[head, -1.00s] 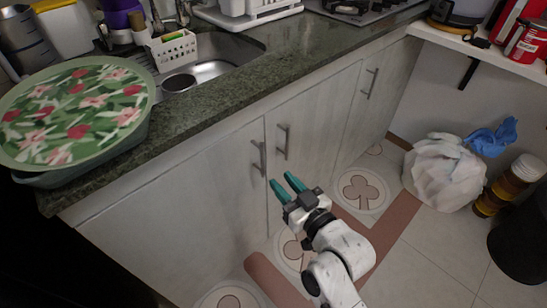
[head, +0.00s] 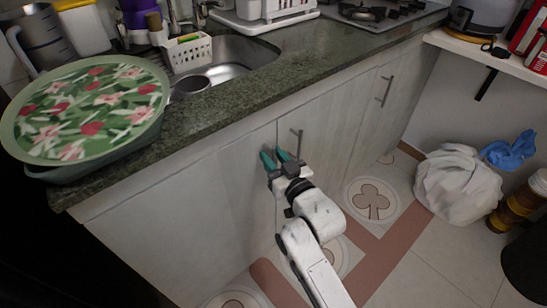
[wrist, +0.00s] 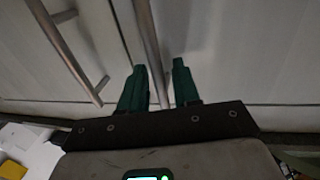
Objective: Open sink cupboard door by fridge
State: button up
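The left cupboard door (head: 190,215) under the sink is a pale panel that looks shut. Its bar handle (wrist: 151,45) is hidden behind my gripper in the head view. My gripper (head: 274,160) is at the door's upper right edge. In the wrist view the two green fingers of my gripper (wrist: 160,68) stand apart, with the handle running between them. It is not clear whether either finger touches the bar. The neighbouring right door (head: 330,130) looks shut. Its handle (head: 297,143) is just right of my fingers and shows in the wrist view (wrist: 70,55).
The green stone counter (head: 225,100) overhangs the doors. A floral-topped tub (head: 85,110) sits at its left end by a dark area. A white bag (head: 455,185) and a jar (head: 508,205) stand on the floor at right. The floor before the cupboards is clear.

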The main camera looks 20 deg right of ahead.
grip_shut()
dwell(0.3)
dwell(0.3)
